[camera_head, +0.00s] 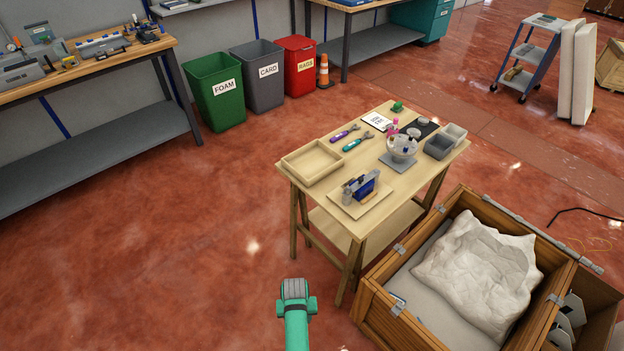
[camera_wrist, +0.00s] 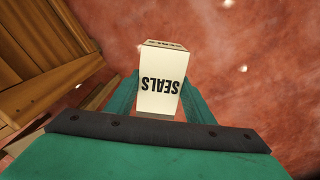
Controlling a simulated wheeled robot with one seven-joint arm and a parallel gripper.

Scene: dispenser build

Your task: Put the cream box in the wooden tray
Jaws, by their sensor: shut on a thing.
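The cream box (camera_wrist: 160,88) is in the wrist view, with "SEALS" in black letters upside down on its face. My gripper (camera_wrist: 160,100) is shut on it, with a teal finger on either side. The floor shows beyond the box. I cannot make out the box in the head view, where my teal arm (camera_head: 296,325) shows at the bottom. The wooden tray (camera_head: 312,162) lies on the left end of the small wooden table, and it looks empty. The held box is apart from it.
The table (camera_head: 345,212) also bears a blue-and-grey device (camera_head: 362,187) on a board, tools, a clear bowl (camera_head: 402,147) and small grey bins (camera_head: 439,147). A wooden crate (camera_head: 395,318) with a pale sack (camera_head: 480,262) stands close right. Floor left of the table is clear.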

